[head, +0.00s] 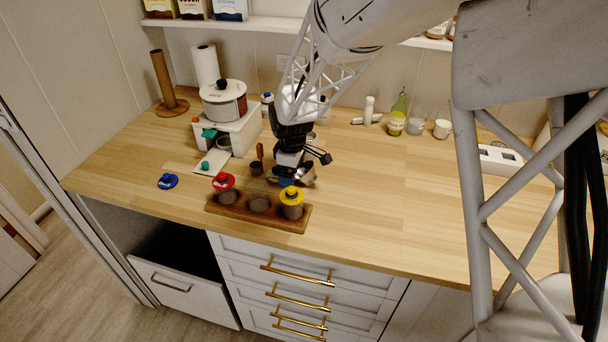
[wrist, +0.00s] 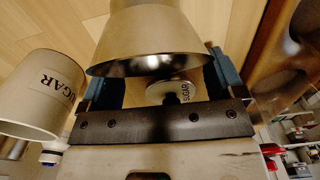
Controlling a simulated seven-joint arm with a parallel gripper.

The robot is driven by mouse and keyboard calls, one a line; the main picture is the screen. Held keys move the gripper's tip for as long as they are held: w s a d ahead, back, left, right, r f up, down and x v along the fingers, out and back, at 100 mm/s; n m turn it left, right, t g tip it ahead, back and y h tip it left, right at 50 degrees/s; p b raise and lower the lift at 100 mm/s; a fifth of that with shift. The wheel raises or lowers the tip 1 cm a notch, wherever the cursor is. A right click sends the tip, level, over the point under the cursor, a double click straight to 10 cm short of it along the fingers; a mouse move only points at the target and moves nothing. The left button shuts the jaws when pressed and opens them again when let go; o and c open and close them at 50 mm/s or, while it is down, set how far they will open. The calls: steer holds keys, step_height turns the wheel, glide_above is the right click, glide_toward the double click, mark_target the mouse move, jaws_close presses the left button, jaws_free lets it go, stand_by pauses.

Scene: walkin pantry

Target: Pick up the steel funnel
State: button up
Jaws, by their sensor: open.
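The steel funnel (wrist: 152,38) is a grey metal cone in the wrist view, its wide dark-mouthed end toward me. My gripper (wrist: 160,78) is open, with a blue-padded finger on either side of the funnel's wide end. I cannot tell whether either finger touches it. In the head view my gripper (head: 290,180) is low over the counter, just behind the wooden rack. A bit of grey metal, likely the funnel (head: 307,179), shows beside the fingers; most of it is hidden.
The wooden rack (head: 235,211) holds jars, with red (head: 223,181) and yellow (head: 291,193) tops. A blue-topped item (head: 168,181) lies left. The counter's right (head: 410,200) is clear.

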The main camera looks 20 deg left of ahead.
jaws_close()
stand_by(0.3)
step_height(320, 180, up, 10)
stand_by(0.9)
stand_by(0.5)
steer(key=s+a+r+m, duration=0.4)
steer(key=s+a+m, duration=0.2)
steer(key=s+a, duration=0.3)
steer(key=shift+s+a+r, duration=0.2)
steer(key=shift+a, duration=0.7)
